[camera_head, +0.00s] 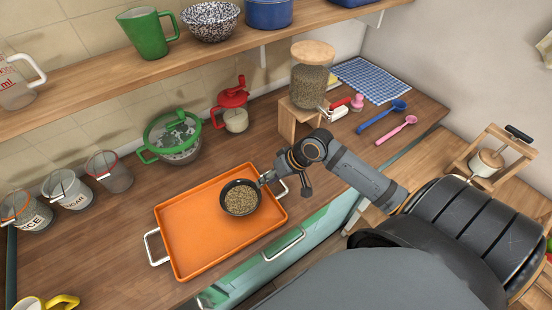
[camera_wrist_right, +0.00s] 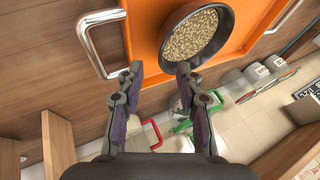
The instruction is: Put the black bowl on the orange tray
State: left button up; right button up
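The black bowl (camera_head: 240,198), filled with grain, is on the right part of the orange tray (camera_head: 195,245) and looks upright. My right gripper (camera_head: 268,179) is at the bowl's right edge. In the right wrist view, the bowl (camera_wrist_right: 199,38) is beyond the fingertips of my right gripper (camera_wrist_right: 160,70). The fingers are apart with a clear gap. The right-hand fingertip overlaps the bowl's near side in the picture; I cannot tell whether it touches. The tray (camera_wrist_right: 143,32) fills the background behind the bowl. My left gripper is not in view.
A grain jar (camera_head: 311,80) stands on a wooden block. A yellow-handled mug (camera_head: 45,302) is front left.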

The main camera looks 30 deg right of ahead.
jog(key=v, duration=0.5)
jog(key=shift+a+r, duration=0.1)
dwell(0.6)
grip_shut()
